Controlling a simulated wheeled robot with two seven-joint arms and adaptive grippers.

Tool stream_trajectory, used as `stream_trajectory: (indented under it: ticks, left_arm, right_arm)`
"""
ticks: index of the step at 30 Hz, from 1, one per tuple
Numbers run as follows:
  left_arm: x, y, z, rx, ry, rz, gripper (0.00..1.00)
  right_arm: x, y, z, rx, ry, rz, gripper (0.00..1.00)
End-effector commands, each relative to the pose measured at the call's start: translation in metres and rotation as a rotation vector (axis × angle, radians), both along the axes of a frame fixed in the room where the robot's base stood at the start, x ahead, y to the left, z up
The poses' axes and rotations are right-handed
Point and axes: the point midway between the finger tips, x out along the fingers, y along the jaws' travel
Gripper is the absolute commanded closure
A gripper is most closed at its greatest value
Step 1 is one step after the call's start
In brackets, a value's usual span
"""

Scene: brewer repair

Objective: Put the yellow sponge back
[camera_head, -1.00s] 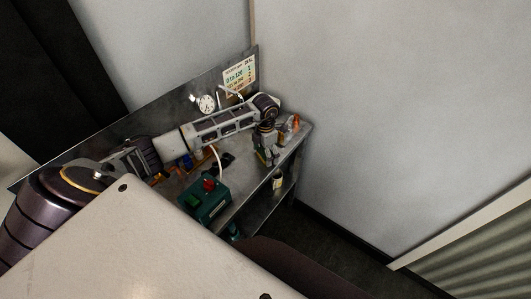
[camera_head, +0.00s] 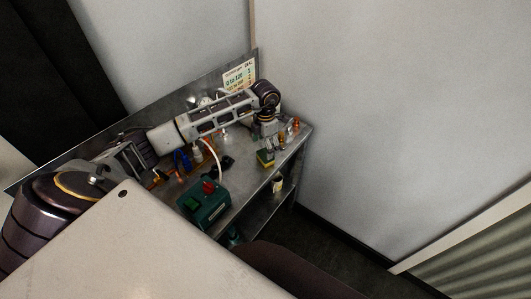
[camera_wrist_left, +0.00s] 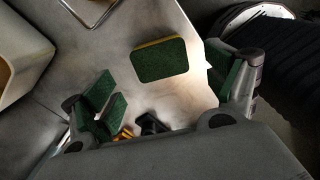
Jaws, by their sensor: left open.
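The yellow sponge (camera_head: 265,158), with a dark green face, is on the metal bench top near its right front edge. In the left wrist view the sponge (camera_wrist_left: 160,60) shows its green face and a thin yellow edge, with bare metal around it. My left gripper (camera_head: 270,138) is just above and behind the sponge in the head view. In the left wrist view its green-padded fingers are spread wide, with nothing between them; the sponge appears beyond, apart from both fingers. My right gripper is not in view.
A green box with a red button (camera_head: 205,203) stands at the bench front with a white cable. Small orange-topped items (camera_head: 295,124) stand at the right end. A sign (camera_head: 240,76) is on the back panel. A small jar (camera_head: 277,184) is on the lower shelf.

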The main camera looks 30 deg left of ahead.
Motion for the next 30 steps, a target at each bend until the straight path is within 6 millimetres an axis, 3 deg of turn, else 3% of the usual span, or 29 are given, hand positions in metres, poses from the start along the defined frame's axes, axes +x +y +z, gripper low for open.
stream_trajectory:
  ticks: [6,13,30]
  left_arm:
    - [0.001,0.0,0.032,0.0,-0.004,0.0,0.13]
    - [0.0,0.0,0.056,0.001,-0.002,0.0,0.13]
    - [0.0,0.0,0.064,0.0,0.0,0.0,0.13]
  right_arm:
    - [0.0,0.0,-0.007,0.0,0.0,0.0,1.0]
    - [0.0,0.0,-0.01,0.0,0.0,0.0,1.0]
    - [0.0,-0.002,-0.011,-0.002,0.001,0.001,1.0]
